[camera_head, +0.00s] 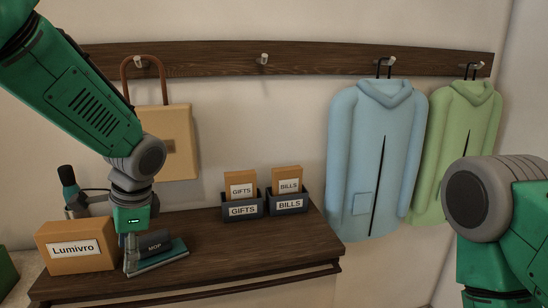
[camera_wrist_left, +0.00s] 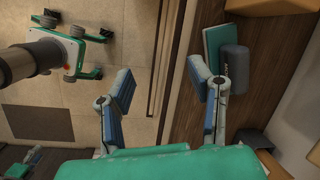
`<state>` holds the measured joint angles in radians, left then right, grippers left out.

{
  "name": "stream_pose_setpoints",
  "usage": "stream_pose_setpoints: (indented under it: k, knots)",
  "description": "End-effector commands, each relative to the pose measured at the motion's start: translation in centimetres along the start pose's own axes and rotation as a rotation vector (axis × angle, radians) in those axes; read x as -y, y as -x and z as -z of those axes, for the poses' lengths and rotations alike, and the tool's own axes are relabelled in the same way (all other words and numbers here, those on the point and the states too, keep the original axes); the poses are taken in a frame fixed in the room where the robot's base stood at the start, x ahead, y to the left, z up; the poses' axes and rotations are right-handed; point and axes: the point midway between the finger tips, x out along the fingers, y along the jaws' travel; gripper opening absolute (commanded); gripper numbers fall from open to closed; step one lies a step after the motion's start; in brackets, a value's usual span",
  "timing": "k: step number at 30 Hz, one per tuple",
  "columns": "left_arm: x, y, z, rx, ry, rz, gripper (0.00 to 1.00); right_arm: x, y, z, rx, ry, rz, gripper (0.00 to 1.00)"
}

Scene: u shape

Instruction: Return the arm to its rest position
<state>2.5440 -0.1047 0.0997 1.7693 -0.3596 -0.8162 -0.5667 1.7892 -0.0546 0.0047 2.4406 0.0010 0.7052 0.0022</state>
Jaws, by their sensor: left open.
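My left arm comes in from the left in the head view, and its gripper (camera_head: 130,256) points down over the front of the dark wooden shelf (camera_head: 225,262). The left wrist view shows its two blue-grey fingers (camera_wrist_left: 160,88) spread wide, with nothing between them. One finger is beside the teal flat item (camera_head: 163,257) and the dark rounded case marked MOP (camera_head: 156,243); whether it touches them I cannot tell. The other finger is over the floor side. Part of my right arm shows at the right edge of the head view, but its gripper is out of view.
An orange Lumivro box (camera_head: 76,246) and a bottle (camera_head: 70,190) stand left of the gripper. GIFTS (camera_head: 243,207) and BILLS (camera_head: 288,201) holders stand at the back. A tan bag (camera_head: 168,130), blue coat (camera_head: 375,160) and green coat (camera_head: 455,125) hang from the rail (camera_head: 300,61).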

Motion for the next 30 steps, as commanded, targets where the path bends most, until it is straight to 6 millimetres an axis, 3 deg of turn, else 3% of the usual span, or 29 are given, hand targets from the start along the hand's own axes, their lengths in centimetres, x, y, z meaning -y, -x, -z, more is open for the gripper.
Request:
stream_pose_setpoints:
  k: [11,17,20,23,27,30]
  knots:
    - [-3.5,-8.2,1.4,-0.054,0.068,-0.063,0.47,0.0,-2.1,-0.1,-0.001,0.000,0.000,0.40]
    - [-7.1,-14.5,1.9,-0.097,0.145,-0.112,0.47,0.0,-3.7,-0.2,0.000,0.000,0.000,0.40]
    - [-9.8,-18.9,2.1,-0.122,0.208,-0.148,0.47,0.0,-5.0,-0.3,0.000,0.000,0.000,0.40]
    - [-13.8,-24.8,1.8,-0.145,0.302,-0.196,0.47,0.1,-6.8,-0.4,0.000,0.000,0.000,0.40]
    - [-20.7,-33.2,0.1,-0.169,0.493,-0.253,0.47,0.1,-9.9,-0.5,0.000,0.000,0.000,0.40]
    - [-25.5,-37.9,-2.1,-0.172,0.639,-0.273,0.47,0.1,-12.0,-0.7,0.000,0.000,0.000,0.40]
